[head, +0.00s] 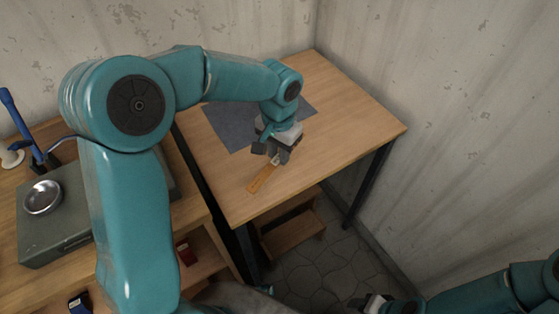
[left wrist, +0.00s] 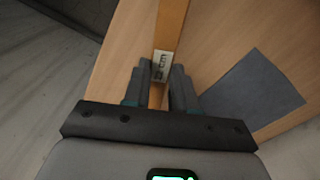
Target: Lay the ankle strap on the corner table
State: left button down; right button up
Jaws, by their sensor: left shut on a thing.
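The ankle strap (head: 262,178) is a narrow tan-orange strip. My left gripper (head: 272,157) is shut on one end of it, over the front part of the corner table (head: 350,115). In the left wrist view the strap (left wrist: 170,25) runs out from between the fingers of the left gripper (left wrist: 160,88), with a pale printed label near the grip. I cannot tell whether the strap touches the wood. The corner table has a light wooden top and dark legs. My right gripper (head: 374,303) is at the bottom edge, partly cut off; its opening is unclear.
A dark grey mat (head: 228,125) lies on the corner table, behind and left of the strap. The table's right part is bare. A workbench (head: 190,190) with a grey-green box (head: 60,240) and metal bowl (head: 43,197) stands left. Walls close in behind and right.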

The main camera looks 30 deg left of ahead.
aim_at(278, 158)
pick_arm(q)
notch_tip(278, 158, down, 4)
jog(key=shift+w+f, duration=0.1)
jog(key=shift+f, duration=0.1)
jog(key=shift+f+b, duration=0.15)
jog(key=shift+b, duration=0.2)
jog(key=c, duration=0.9)
grip_release()
